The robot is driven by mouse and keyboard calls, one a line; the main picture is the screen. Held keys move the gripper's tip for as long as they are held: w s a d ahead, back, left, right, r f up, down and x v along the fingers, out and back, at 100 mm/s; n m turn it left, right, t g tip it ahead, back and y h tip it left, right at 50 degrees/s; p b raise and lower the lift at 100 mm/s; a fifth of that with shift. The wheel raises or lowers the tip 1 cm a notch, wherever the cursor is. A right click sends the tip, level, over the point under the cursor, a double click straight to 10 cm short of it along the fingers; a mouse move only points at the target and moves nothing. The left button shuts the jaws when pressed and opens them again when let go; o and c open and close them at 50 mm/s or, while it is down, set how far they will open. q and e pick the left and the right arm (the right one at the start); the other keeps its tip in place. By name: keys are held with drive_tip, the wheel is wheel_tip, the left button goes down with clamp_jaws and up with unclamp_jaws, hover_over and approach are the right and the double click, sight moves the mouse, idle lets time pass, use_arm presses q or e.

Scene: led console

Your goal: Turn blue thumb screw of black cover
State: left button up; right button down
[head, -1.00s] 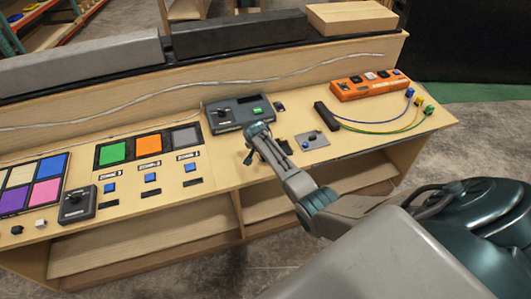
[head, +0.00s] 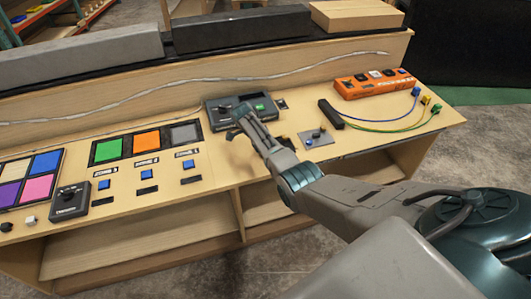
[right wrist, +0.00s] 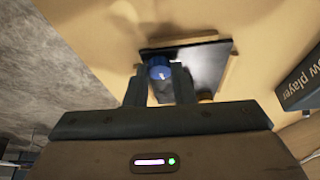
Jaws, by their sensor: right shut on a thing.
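In the right wrist view, a black cover (right wrist: 200,68) lies on the light wooden surface. A blue thumb screw (right wrist: 159,70) stands near one corner of it. My right gripper (right wrist: 158,76) is shut on this screw, a fingertip on each side. A brass-coloured spot (right wrist: 205,97) shows at the cover's near edge, partly hidden by the gripper. In the head view, my right gripper (head: 236,133) is low over the console in front of the grey device, and I cannot make out the cover there. My left gripper is not in view.
The grey device (head: 218,119) with a green display stands just behind the gripper; its labelled side (right wrist: 303,83) shows in the right wrist view. A small grey plate (head: 316,138) with a knob and an orange box (head: 372,86) with cables lie to the right. Colored tiles and buttons are left.

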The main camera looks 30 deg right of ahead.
drive_tip(key=shift+w+d+r+m+g+b, duration=0.1)
drive_tip(key=shift+w+r+m+g+b, duration=0.1)
drive_tip(key=shift+m+b, duration=0.25)
drive_tip(key=shift+w+d+r+m+g+b, duration=0.15)
drive_tip(key=shift+m+g+b, duration=0.1)
drive_tip(key=shift+m, duration=0.4)
drive_tip(key=shift+y, duration=0.3)
drive_tip(key=shift+r, duration=0.1)
drive_tip(key=c, duration=1.5)
unclamp_jaws()
drive_tip(key=o, duration=0.3)
drive_tip(key=shift+a, duration=0.1)
drive_tip(key=shift+s, duration=0.15)
drive_tip(key=shift+a, duration=0.1)
